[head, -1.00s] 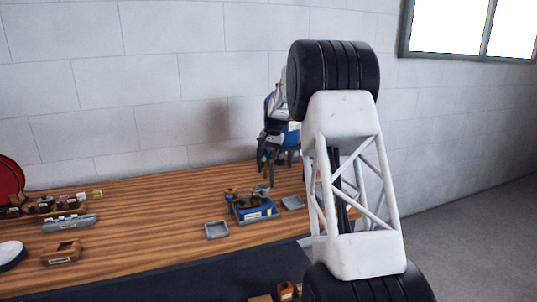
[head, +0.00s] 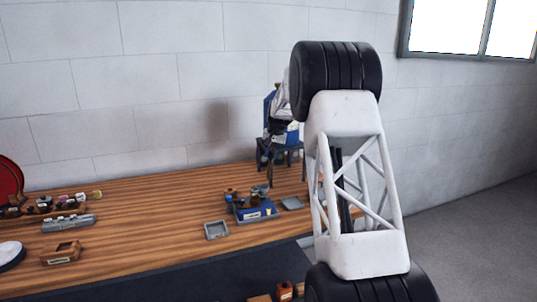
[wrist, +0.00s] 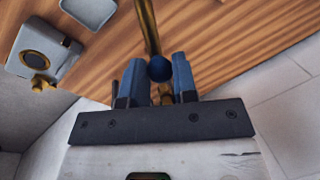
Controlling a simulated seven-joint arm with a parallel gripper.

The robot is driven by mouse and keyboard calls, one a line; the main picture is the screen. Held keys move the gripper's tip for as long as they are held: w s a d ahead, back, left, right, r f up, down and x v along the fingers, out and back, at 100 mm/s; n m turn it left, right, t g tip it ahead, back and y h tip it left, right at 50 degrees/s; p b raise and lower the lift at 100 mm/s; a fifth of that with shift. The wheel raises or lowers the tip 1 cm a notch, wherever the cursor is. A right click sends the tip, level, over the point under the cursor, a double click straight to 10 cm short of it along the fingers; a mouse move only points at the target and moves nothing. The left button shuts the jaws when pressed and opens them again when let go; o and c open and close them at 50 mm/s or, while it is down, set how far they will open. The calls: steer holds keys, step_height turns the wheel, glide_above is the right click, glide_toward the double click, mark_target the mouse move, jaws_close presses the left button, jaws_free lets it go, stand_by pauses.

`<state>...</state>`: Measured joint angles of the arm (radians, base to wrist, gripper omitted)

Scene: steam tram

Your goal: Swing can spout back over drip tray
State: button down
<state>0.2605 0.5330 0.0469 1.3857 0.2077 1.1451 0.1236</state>
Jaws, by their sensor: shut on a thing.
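In the wrist view, my gripper (wrist: 161,82) has its two blue fingers on either side of a dark blue ball knob (wrist: 159,68), shut on it. A brass rod (wrist: 147,22) runs from behind the knob to the top edge. Whether the rod is the can's spout I cannot tell; the can body is not clearly seen. A shallow grey tray (wrist: 90,8) is at the upper left, apart from the rod. In the head view, two grey trays (head: 217,230) (head: 291,203) lie on the bench; which is the drip tray is unclear. My arm hides much there.
A grey block with a dark round ring and brass fitting (wrist: 42,52) is at the wrist view's left. On the wooden bench (head: 150,225), a blue tray (head: 256,212) holds small items. A wooden box (head: 61,253) and grey rack (head: 68,223) are left. Bench between is bare.

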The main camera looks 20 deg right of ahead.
steer(key=d+n+g, duration=0.1)
steer(key=d+n, duration=0.6)
steer(key=shift+s+d+n, duration=0.2)
steer(key=shift+s+n, duration=0.2)
stand_by(0.3)
steer(key=c, duration=0.9)
jaws_free()
steer(key=shift+r, duration=0.15)
steer(key=shift+w+d+r, duration=0.1)
steer(key=shift+d+r, duration=0.15)
steer(key=shift+r, duration=1)
steer(key=shift+d+r, duration=0.3)
steer(key=shift+r, duration=0.95)
steer(key=shift+w+d+r, duration=0.1)
steer(key=shift+d+r, duration=0.15)
steer(key=shift+r, duration=1)
steer(key=shift+s, duration=0.1)
